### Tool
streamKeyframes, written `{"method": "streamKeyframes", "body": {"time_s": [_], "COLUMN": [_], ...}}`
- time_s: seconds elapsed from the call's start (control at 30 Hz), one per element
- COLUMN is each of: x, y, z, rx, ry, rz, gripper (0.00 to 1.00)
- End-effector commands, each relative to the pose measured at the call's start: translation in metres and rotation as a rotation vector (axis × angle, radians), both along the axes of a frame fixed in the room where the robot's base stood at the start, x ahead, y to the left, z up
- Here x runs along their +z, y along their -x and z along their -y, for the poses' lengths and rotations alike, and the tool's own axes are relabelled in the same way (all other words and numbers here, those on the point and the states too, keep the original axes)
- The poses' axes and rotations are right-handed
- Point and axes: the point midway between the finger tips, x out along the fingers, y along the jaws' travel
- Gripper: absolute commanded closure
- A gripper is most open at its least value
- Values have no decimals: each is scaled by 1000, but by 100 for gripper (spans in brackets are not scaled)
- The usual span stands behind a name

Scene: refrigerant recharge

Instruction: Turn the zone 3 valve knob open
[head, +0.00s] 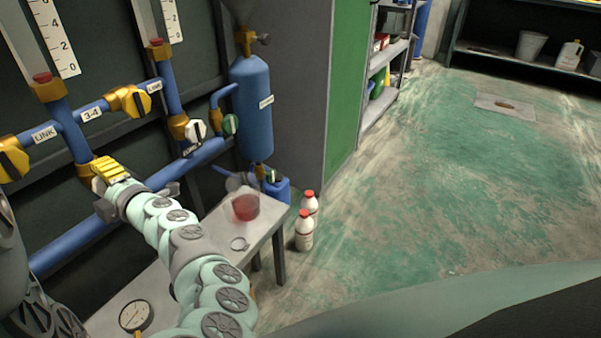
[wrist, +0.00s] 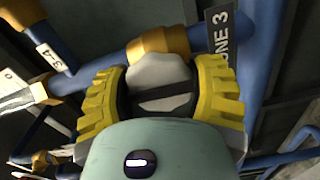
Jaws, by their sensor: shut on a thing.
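The zone 3 valve knob (wrist: 160,80) is a pale grey-white round knob with a dark bar across its face. It sits below a brass fitting (wrist: 158,45) on blue pipework, beside a black label reading "ZONE 3" (wrist: 221,30), partly cut off. My gripper (wrist: 158,92) has yellow ribbed fingers, one on each side of the knob, and is shut on it. In the head view my gripper (head: 108,172) is at the lower end of the left vertical blue pipe and hides the knob.
Yellow knobs (head: 130,101) and a white knob (head: 196,131) sit on nearby pipes. A blue cylinder (head: 251,105) hangs to the right. A small table (head: 262,222) below carries a red-filled beaker (head: 245,206) and a gauge (head: 136,315). White bottles (head: 304,230) stand on the floor; open floor lies right.

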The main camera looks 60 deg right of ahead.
Motion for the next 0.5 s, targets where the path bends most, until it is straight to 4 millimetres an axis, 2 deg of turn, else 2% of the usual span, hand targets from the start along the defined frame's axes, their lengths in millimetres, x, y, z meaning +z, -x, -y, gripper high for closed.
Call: {"method": "streamKeyframes", "body": {"time_s": [0.17,0.2,0.5], "x": [0,0,0], "y": [0,0,0], "z": [0,0,0], "rx": [0,0,0], "ry": [0,0,-2], "rz": [0,0,0], "gripper": [77,36,8]}}
